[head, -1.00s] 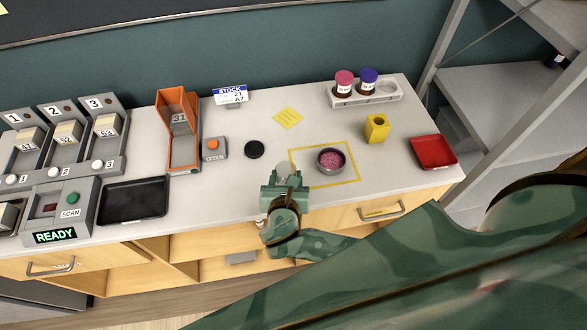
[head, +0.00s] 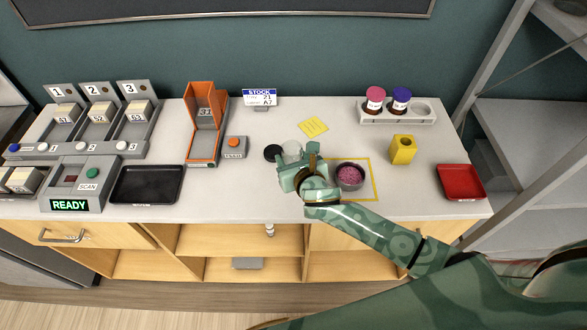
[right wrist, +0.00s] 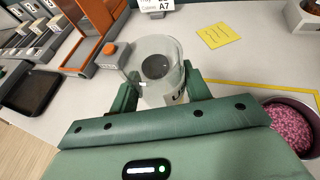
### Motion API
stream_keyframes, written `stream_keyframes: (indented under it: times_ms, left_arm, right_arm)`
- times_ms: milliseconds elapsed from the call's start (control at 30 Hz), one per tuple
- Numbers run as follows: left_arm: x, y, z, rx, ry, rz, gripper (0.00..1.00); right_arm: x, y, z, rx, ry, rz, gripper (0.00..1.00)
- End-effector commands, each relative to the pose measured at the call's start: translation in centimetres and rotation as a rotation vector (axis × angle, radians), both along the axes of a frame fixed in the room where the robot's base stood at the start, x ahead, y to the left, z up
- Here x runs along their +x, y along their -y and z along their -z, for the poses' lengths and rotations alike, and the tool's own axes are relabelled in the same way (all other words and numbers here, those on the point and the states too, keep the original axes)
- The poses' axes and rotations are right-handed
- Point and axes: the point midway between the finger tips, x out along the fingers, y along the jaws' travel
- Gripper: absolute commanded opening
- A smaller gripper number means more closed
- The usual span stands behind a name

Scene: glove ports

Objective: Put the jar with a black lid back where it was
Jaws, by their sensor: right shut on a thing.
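My right gripper (head: 290,166) is shut on a clear, lidless jar (right wrist: 158,58), which shows as a pale shape in the head view (head: 292,148). The jar looks empty, with part of a white label visible. A black lid (head: 272,152) lies flat on the counter just left of the gripper; a dark disc appears through the jar in the right wrist view. A white rack (head: 385,117) at the back right holds a pink-lidded jar (head: 375,99) and a purple-lidded jar (head: 400,99); its right-hand slot is empty. My left gripper is not in view.
A bowl of pink granules (head: 350,176) stands inside a yellow outline, right of my gripper. A yellow holder (head: 402,150) and red tray (head: 460,181) are farther right. An orange chute (head: 204,125), orange button (head: 233,142) and black tray (head: 147,184) are left.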

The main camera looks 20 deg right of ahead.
Motion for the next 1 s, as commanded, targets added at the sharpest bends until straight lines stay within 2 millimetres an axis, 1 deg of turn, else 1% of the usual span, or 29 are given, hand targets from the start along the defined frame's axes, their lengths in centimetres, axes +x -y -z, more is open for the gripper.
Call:
stream_keyframes:
  times_ms: [33, 167, 267, 400, 433, 767, 800, 867, 1000]
  left_arm:
    - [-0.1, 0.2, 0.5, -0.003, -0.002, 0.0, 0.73]
    - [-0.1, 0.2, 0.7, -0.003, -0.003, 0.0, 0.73]
    - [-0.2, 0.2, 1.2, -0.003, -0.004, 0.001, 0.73]
    - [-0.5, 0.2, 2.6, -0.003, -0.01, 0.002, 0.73]
    - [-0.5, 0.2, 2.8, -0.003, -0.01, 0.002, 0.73]
    - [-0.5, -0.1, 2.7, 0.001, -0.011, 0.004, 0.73]
    - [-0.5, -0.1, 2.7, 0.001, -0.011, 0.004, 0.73]
    - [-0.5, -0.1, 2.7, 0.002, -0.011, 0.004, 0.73]
    - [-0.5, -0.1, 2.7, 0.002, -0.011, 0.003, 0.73]
  right_arm:
    - [0.4, 0.2, 0.8, 0.0, 0.0, 0.0, 0.22]
    - [0.9, 0.5, 1.3, 0.0, 0.001, 0.0, 0.22]
    - [1.5, 0.9, 2.2, 0.0, 0.0, 0.001, 0.22]
    - [1.4, 0.8, 4.9, 0.001, -0.003, 0.0, 0.22]
    - [1.4, 0.8, 5.2, 0.001, -0.003, 0.0, 0.22]
    - [1.4, 0.8, 5.3, -0.001, -0.001, 0.0, 0.22]
    - [1.4, 0.8, 5.3, 0.0, -0.001, 0.0, 0.53]
    - [1.4, 0.8, 5.3, 0.0, -0.001, 0.0, 0.69]
    - [1.4, 0.8, 5.2, -0.001, -0.001, 0.0, 0.69]
